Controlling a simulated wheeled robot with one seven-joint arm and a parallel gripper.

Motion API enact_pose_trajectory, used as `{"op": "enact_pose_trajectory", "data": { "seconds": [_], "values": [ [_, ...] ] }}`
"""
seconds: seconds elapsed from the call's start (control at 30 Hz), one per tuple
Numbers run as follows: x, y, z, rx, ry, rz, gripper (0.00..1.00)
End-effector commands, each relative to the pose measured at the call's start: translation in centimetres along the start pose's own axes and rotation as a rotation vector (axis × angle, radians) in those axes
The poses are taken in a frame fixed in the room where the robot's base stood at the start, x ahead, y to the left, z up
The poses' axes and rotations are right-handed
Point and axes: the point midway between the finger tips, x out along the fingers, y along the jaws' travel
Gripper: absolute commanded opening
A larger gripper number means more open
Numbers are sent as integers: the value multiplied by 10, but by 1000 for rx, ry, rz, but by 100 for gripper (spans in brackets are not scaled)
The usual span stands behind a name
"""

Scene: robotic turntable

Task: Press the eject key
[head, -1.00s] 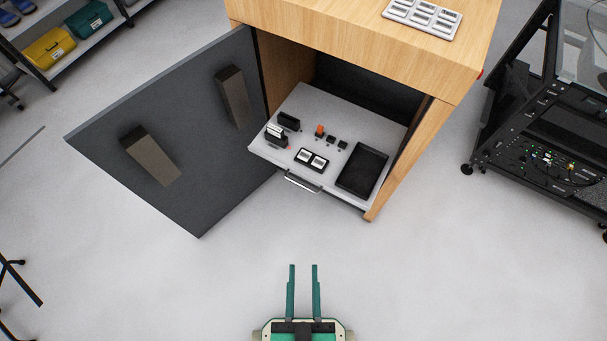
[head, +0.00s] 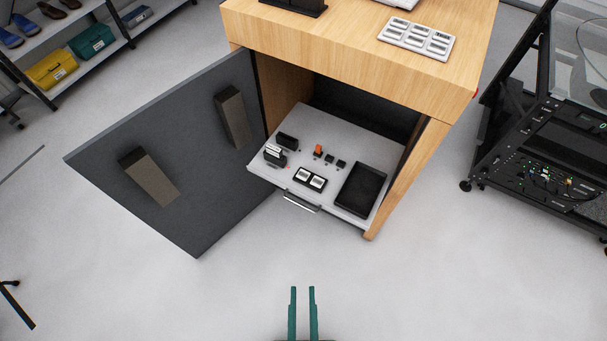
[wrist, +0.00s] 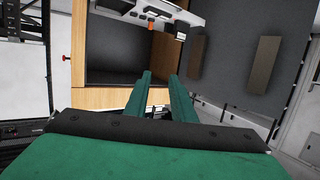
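A white pull-out panel (head: 277,175) sticks out of the open cabinet and carries the controls. On it are an orange switch-like piece (head: 318,150), small black keys (head: 341,164), and a black block with two white keys (head: 310,179). I cannot tell which is the eject key; no labels are readable. My gripper (head: 303,290) is empty, its two green fingers apart with a narrow gap. It is in front of the cabinet, well short of the panel. In the wrist view the fingers (wrist: 160,77) point toward the cabinet, and the panel (wrist: 192,18) shows at the top.
The wooden cabinet (head: 350,50) has its dark door (head: 190,110) swung open to the left. A black tray (head: 360,189) lies at the panel's right; a handle (head: 301,202) is on its front edge. A black rack (head: 540,150) stands right. The floor in front is clear.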

Motion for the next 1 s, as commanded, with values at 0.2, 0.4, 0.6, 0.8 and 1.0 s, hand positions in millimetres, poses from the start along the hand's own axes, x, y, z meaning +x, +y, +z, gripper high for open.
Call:
{"op": "enact_pose_trajectory", "data": {
  "seconds": [0.2, 0.4, 0.6, 0.8, 1.0],
  "values": [
    [0, 0, 0, 0, 0, 0, 0],
    [0, 0, 0, 0, 0, 0, 0],
    [0, 0, 0, 0, 0, 0, 0],
    [0, 0, 0, 0, 0, 0, 0],
    [0, 0, 0, 0, 0, 0, 0]
  ]
}}
